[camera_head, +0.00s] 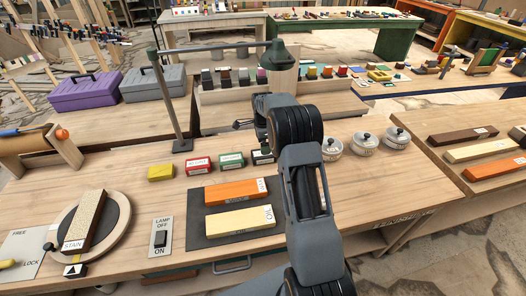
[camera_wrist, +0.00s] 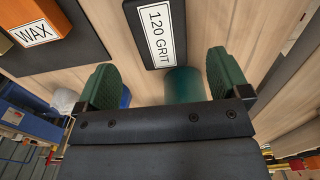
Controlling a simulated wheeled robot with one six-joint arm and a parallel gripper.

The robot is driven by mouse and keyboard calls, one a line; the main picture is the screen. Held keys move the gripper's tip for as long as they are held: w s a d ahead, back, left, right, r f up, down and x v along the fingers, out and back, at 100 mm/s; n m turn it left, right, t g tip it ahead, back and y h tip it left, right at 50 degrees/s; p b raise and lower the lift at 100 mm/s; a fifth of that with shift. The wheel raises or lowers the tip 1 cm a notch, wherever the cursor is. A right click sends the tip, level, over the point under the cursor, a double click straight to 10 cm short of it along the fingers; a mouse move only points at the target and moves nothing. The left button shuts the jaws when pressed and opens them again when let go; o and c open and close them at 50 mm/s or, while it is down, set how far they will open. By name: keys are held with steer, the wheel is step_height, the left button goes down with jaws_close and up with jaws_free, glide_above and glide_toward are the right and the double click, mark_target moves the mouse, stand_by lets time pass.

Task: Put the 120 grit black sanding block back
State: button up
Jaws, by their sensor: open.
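The black sanding block (camera_wrist: 160,32), with a white label reading 120 GRIT, lies at the top of the wrist view, just beyond my fingertips. In the head view the black block (camera_head: 262,157) sits at the right end of a row of small blocks, partly hidden by my arm. The row also holds a yellow block (camera_head: 160,172), a red block (camera_head: 198,166) and a green block (camera_head: 231,160). My gripper (camera_wrist: 161,68) is open and empty, its two green fingers apart on either side of the block's near end. In the head view my arm hides most of the gripper.
A dark mat (camera_head: 197,238) with orange and cream blocks lies in front of the row. A lamp post (camera_head: 170,100) stands behind it. White round pots (camera_head: 365,144) stand to the right. A turntable (camera_head: 117,222) with a STAIN block is at left.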

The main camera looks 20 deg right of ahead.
steer(key=s+a+r+n+t, duration=0.1)
steer(key=s+a+r+n, duration=0.3)
steer(key=s+r, duration=0.3)
steer(key=s+a+r+n+t, duration=0.1)
steer(key=s+a+r+n, duration=0.2)
steer(key=s+r+n, duration=0.35)
steer(key=s+a+n+t, duration=0.1)
steer(key=s+a+n, duration=0.1)
steer(key=s+n, duration=0.3)
steer(key=s+a+n, duration=0.3)
steer(key=s+n, duration=0.2)
steer(key=s, duration=0.6)
steer(key=shift+s+a+t, duration=0.2)
steer(key=shift+s+t, duration=0.1)
steer(key=shift+t, duration=0.1)
